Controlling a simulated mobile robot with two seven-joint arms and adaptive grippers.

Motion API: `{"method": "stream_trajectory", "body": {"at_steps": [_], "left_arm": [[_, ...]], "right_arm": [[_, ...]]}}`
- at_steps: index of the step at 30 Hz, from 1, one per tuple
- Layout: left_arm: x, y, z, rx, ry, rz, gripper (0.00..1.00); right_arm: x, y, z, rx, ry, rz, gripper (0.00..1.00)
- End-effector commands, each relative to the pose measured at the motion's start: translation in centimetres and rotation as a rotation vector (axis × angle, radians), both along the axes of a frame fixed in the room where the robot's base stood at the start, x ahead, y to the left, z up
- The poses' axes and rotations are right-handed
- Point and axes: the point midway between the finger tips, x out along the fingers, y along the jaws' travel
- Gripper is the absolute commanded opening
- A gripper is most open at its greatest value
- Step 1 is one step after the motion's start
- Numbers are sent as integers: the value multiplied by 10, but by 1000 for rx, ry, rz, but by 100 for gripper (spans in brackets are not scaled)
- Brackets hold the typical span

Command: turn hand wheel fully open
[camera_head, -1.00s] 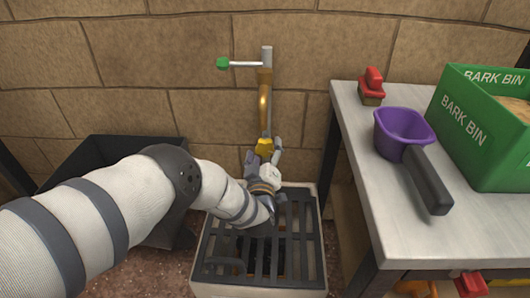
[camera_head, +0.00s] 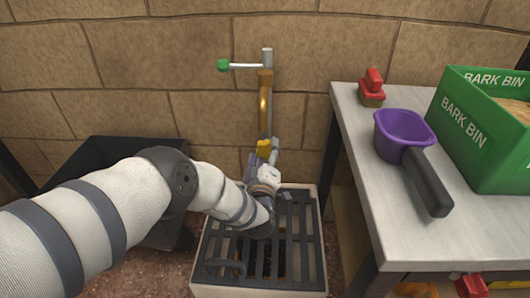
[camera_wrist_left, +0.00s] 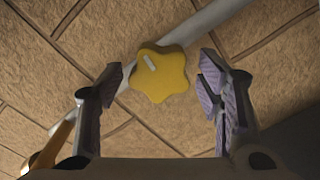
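The hand wheel (camera_head: 263,148) is a yellow, star-shaped knob on the standing pipe, below the copper-coloured section. In the left wrist view the hand wheel (camera_wrist_left: 162,76) faces me, with a pale mark on its face. My left gripper (camera_head: 263,166) is just in front of and below the wheel. In the wrist view my left gripper (camera_wrist_left: 161,84) is open, one finger on each side of the wheel, with visible gaps between fingers and wheel. My right gripper is not in view.
A grated drain box (camera_head: 311,262) stands under the pipe. A lever with a green knob (camera_head: 223,65) sticks out left above. To the right, a bench (camera_head: 375,190) holds a purple scoop (camera_head: 404,130), a red-topped brush (camera_head: 372,85) and a green bark bin (camera_head: 470,125). A black bin (camera_head: 115,148) stands left.

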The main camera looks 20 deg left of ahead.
Motion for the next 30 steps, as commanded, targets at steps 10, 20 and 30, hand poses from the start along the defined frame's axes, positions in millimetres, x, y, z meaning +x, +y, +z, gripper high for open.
{"method": "stream_trajectory", "body": {"at_steps": [10, 20, 30], "left_arm": [[0, 0, 0, 1, 0, -1, 67], [-11, -4, 3, 2, -1, -1, 67], [-37, -11, 2, 1, -1, -1, 67]], "right_arm": [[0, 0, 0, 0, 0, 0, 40], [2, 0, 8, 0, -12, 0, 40], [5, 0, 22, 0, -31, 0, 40]]}}
